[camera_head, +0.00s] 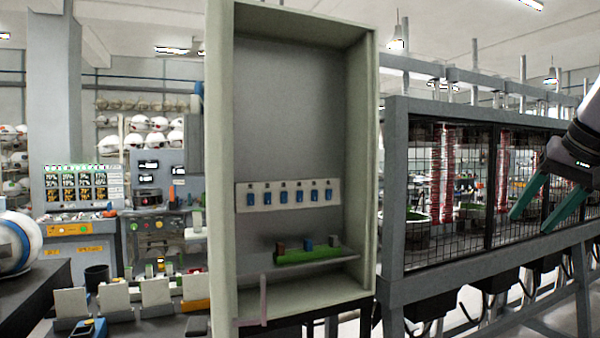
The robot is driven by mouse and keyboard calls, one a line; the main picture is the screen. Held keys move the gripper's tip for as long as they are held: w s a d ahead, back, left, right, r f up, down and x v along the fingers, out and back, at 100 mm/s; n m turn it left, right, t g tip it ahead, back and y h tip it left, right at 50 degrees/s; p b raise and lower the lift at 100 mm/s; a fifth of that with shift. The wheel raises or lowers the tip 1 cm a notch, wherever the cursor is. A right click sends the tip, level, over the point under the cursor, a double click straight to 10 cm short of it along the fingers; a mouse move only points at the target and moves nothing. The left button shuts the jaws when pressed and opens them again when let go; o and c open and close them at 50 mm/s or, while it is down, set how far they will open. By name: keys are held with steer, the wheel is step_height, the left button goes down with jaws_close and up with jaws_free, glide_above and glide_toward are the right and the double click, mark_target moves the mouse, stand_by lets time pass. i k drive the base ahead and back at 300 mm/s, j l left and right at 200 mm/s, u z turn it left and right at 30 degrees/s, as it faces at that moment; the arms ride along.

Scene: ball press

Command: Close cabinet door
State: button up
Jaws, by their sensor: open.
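The tall pale grey-green cabinet (361,150) stands upright in the middle with its front open, so its inside shows. A pale panel (220,150) runs along its left side and is seen at a steep angle. It may be the swung-open door, but I cannot tell it surely from the cabinet's side wall. A thin pinkish L-shaped bar (264,300), perhaps a handle, shows at the lower left of the opening. My gripper (531,221) is at the far right, with green fingers apart and nothing between them. It is well away from the cabinet.
Inside the cabinet are a strip of blue switches (290,195) and a shelf with a green block (305,255). A grey-framed mesh cage (395,200) stands close on the right. A cluttered workbench (150,325) with a dark bin is at left.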

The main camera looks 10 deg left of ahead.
mark_target(209, 148)
steer(key=k+j+z, duration=0.1)
steer(key=z, duration=0.35)
steer(key=k+z, duration=0.15)
steer(key=z, duration=0.25)
steer(key=k+z, duration=0.2)
steer(key=z, duration=0.25)
steer(key=k+j+z, duration=0.25)
steer(key=k, duration=0.45)
steer(key=k+u, duration=0.2)
steer(key=u, duration=0.25)
steer(key=k+u, duration=0.2)
steer(key=u, duration=0.3)
steer(key=k+u, duration=0.15)
steer(key=u, duration=0.25)
steer(key=k+j+u, duration=0.1)
steer(key=u, duration=0.35)
steer(key=j+z, duration=0.1)
steer(key=z, duration=0.65)
steer(key=k+l, duration=0.05)
